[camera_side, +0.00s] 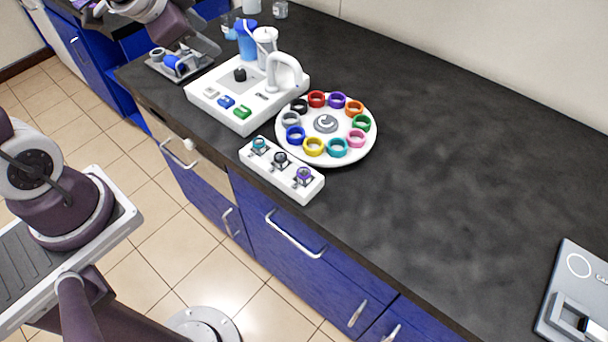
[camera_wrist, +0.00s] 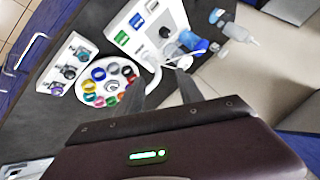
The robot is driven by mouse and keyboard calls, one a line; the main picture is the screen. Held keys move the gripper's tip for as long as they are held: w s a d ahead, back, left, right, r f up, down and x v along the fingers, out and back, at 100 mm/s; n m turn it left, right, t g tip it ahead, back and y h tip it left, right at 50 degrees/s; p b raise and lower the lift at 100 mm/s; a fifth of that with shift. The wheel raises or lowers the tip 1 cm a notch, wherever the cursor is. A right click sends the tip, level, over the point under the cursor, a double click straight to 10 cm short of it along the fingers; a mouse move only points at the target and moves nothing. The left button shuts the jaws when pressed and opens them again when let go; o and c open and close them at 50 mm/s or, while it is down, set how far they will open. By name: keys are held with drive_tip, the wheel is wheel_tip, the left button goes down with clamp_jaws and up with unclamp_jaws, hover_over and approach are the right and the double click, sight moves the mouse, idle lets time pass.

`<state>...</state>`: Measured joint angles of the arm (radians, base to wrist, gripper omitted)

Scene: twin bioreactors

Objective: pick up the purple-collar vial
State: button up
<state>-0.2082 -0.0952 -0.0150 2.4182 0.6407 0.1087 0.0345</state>
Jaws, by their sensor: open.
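The purple-collar vial (camera_side: 304,176) stands in the right-end slot of a small white rack (camera_side: 283,187) at the bench's front edge. In the same rack are a black-collar vial (camera_side: 281,159) in the middle and a teal-collar vial (camera_side: 259,144) at the left end. In the wrist view the rack (camera_wrist: 50,74) is at the left, with the purple-collar vial (camera_wrist: 56,88) at its lower end. My gripper (camera_wrist: 168,73) is open and empty, its two fingers apart. It is well away from the vial.
A round white carousel (camera_side: 343,164) with several coloured rings stands behind the rack. A white device (camera_side: 214,95) with buttons and a curved handle is to its left. A grey box (camera_side: 575,283) sits at far right. The bench between carousel and box is clear.

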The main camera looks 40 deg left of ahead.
drive_tip(key=w+f+m+h, duration=0.2)
drive_tip(key=w+f+m, duration=0.15)
drive_tip(key=f, duration=0.25)
drive_tip(key=m+g+h, duration=0.3)
drive_tip(key=m+h, duration=0.2)
drive_tip(key=h, duration=0.8)
approach(303, 168)
drive_tip(key=x, duration=1)
drive_tip(key=shift+d, duration=0.1)
clamp_jaws()
